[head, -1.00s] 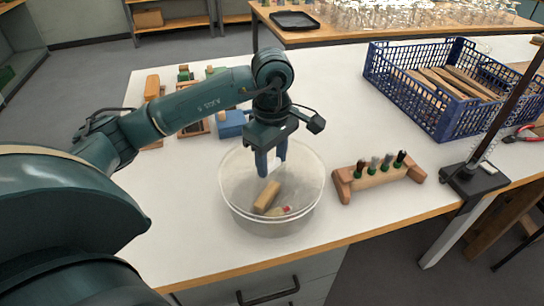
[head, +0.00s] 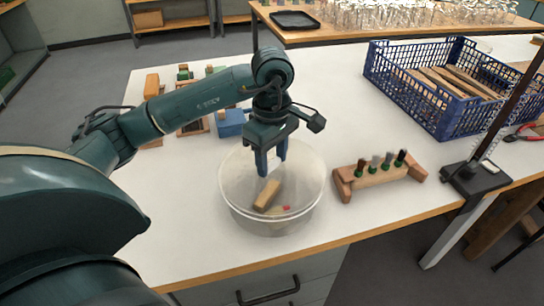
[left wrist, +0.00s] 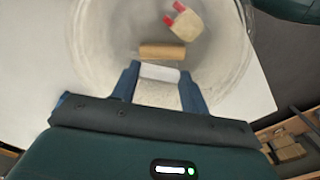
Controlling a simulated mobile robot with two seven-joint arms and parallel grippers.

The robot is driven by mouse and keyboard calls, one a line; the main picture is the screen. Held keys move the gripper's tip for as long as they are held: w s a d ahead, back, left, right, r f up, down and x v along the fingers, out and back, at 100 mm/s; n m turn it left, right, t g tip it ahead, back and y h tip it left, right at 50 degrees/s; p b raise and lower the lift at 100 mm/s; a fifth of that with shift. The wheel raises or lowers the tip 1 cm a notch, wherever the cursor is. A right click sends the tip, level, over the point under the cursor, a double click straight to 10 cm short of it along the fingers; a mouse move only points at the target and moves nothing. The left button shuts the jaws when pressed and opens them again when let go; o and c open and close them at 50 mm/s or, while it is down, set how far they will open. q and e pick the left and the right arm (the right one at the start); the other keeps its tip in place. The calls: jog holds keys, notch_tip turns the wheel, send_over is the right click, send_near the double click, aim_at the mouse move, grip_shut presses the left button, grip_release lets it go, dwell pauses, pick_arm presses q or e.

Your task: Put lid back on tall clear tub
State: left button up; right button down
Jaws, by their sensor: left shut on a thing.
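The tall clear tub (head: 232,211) stands near the table's front edge. A wooden block (head: 267,195) and a pale piece with red ends (left wrist: 183,22) lie inside it. My left gripper (head: 270,168) points down over the tub's mouth. Its fingers are shut on a small white piece (left wrist: 160,72), which looks like the grip of the clear lid. The lid's clear sheet is hard to tell from the tub's rim, so I cannot tell whether it touches the rim. My right gripper is not in view.
A wooden rack (head: 380,176) with several dark-handled tools stands just right of the tub. A blue crate (head: 407,99) and a stand with a black base (head: 474,178) are farther right. A blue block (head: 230,123) and wooden pieces lie behind the arm. The table's middle is clear.

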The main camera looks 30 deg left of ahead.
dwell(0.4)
pick_arm(q)
jog(key=o, duration=1.5)
jog(key=shift+r+p, duration=2.2)
jog(key=shift+r, duration=1.3)
jog(key=shift+c, duration=0.3)
grip_shut()
